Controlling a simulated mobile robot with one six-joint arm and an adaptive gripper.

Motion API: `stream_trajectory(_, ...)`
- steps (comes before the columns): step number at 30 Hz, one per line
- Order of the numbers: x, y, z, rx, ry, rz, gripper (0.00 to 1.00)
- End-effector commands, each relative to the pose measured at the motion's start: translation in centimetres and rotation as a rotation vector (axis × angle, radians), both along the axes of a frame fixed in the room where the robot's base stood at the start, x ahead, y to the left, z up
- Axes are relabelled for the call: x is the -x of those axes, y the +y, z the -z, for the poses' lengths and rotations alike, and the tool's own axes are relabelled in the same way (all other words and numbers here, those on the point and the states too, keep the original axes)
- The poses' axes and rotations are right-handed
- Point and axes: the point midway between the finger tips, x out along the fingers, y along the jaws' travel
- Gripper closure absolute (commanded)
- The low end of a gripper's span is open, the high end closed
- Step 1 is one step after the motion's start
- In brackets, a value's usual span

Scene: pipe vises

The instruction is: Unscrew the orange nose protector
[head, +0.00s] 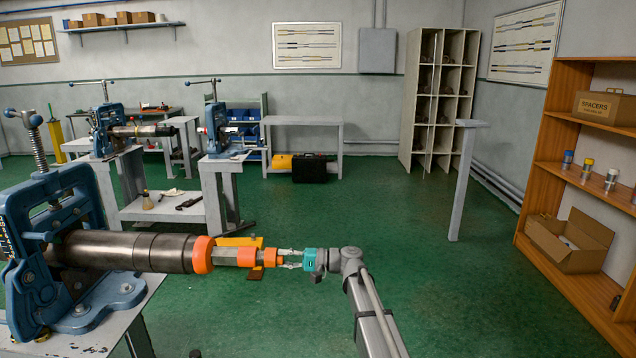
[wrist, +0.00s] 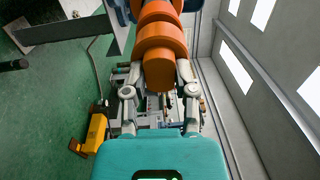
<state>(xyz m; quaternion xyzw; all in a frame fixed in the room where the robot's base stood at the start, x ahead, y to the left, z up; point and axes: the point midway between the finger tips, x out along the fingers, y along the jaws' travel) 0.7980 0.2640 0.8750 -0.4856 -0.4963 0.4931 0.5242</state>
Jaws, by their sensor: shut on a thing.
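The orange nose protector (head: 270,258) is at the right-hand end of a pipe assembly in the head view. It also shows in the wrist view (wrist: 159,68), with its end between my fingers. My gripper (head: 283,259) comes from the right, in line with the pipe, and is shut on the protector's end. The steel pipe (head: 125,250) lies level in a blue pipe vise (head: 45,265) at the left. A wider orange ring (head: 203,254) and a grey section (head: 227,257) lie between the pipe and the protector. The threads are hidden.
A yellow object (head: 238,242) shows behind the pipe end. Two more vises (head: 215,130) on benches stand further back. A wooden shelf (head: 545,150) with a SPACERS box (head: 604,107) and an open carton (head: 570,240) is at the right.

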Motion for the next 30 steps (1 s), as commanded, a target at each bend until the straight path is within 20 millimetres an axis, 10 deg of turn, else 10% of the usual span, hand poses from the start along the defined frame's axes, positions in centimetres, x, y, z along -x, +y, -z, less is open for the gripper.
stream_trajectory(30,0.0,-1.2,0.0,0.0,0.001,0.001,1.0)
